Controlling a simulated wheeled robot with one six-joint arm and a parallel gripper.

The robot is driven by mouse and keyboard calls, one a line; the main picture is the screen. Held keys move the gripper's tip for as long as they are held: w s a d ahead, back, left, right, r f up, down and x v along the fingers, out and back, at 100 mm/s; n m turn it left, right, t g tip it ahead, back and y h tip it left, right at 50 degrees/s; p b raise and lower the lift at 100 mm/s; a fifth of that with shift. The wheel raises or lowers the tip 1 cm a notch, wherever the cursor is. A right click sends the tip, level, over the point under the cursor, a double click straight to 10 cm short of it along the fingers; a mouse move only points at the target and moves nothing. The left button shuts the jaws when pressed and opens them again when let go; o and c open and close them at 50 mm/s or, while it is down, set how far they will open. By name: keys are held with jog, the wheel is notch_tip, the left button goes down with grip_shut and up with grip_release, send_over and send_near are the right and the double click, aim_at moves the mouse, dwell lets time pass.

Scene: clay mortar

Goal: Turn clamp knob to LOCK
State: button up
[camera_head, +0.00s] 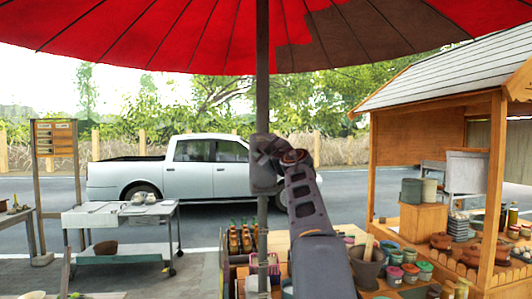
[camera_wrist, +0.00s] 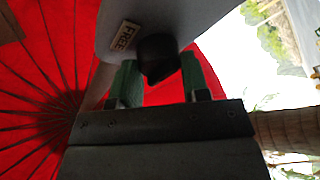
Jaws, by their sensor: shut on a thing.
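The black clamp knob (camera_wrist: 158,56) shows in the wrist view, sticking out of a pale grey clamp face. A label reading FREE (camera_wrist: 125,36) is on that face, to the upper left of the knob. My gripper (camera_wrist: 160,75) has its green fingers on both sides of the knob and is shut on it. No LOCK label can be seen. In the head view, the dark clamp body (camera_head: 262,178) sits around the umbrella pole (camera_head: 262,95). My arm reaches up to it from below, and the knob and fingers cannot be made out there.
A red umbrella canopy (camera_head: 160,35) spreads overhead. Below are a table with a mortar (camera_head: 367,262) and paint pots (camera_head: 410,272), and bottles (camera_head: 240,238) left of the arm. A wooden stall (camera_head: 490,190) stands right, a metal cart (camera_head: 118,222) left. A white pickup (camera_head: 190,180) is behind.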

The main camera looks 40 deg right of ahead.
jog(key=o, duration=0.9)
jog(key=b+v, duration=0.4)
jog(key=v, duration=1)
jog(key=shift+b, duration=0.3)
jog(key=shift+d, duration=0.1)
